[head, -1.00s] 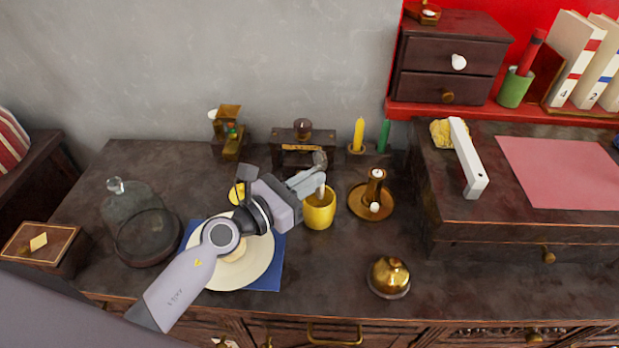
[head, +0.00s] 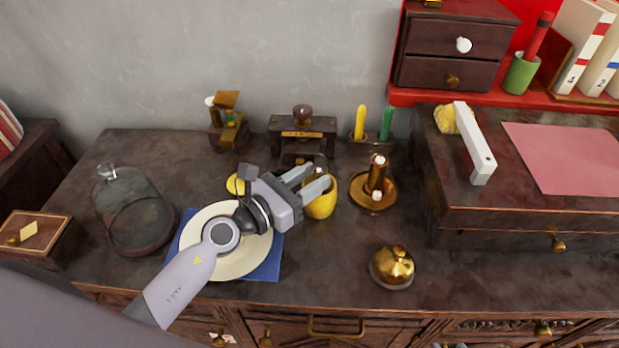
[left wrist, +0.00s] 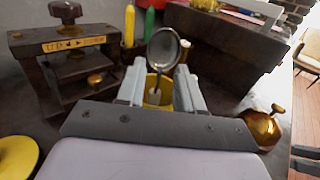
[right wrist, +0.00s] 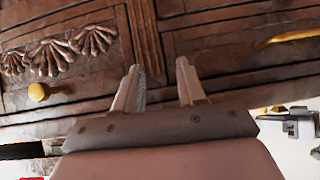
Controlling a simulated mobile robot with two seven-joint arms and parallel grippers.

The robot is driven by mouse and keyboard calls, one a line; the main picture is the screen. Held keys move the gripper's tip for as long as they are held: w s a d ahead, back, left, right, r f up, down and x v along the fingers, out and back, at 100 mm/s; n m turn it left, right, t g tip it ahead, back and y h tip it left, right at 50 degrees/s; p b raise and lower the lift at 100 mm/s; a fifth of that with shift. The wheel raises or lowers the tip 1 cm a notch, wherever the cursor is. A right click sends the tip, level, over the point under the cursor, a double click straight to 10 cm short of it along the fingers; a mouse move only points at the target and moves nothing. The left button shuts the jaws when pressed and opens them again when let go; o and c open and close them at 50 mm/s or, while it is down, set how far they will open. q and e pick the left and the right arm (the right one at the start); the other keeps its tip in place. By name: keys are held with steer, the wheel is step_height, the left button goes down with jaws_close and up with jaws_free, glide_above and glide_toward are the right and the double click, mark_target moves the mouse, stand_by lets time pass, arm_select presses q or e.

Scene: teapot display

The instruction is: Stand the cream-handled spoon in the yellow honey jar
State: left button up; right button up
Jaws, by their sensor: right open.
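The yellow honey jar (head: 321,205) stands upright on the dark cabinet top, right of the plate. It also shows between my left fingers in the left wrist view (left wrist: 158,88). The spoon (left wrist: 163,48) stands in the jar, its round metal bowl up and its cream handle (left wrist: 155,98) down inside the mouth. The handle's lower end is hidden in the jar. My left gripper (head: 312,178) is open at the jar, its fingers apart on either side of the spoon. My right gripper (right wrist: 157,75) is open and empty in front of the cabinet's carved front.
A cream plate (head: 200,262) on a blue cloth lies under my left arm. A candle holder (head: 376,190) stands close right of the jar, a dark press-like stand (head: 303,130) behind it. A brass bell (head: 392,267) sits front right. The cabinet top between jar and bell is clear.

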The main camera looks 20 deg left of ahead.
arm_select(q)
steer(key=v, duration=0.7)
steer(key=shift+b, duration=0.4)
steer(key=shift+s, duration=0.1)
stand_by(0.6)
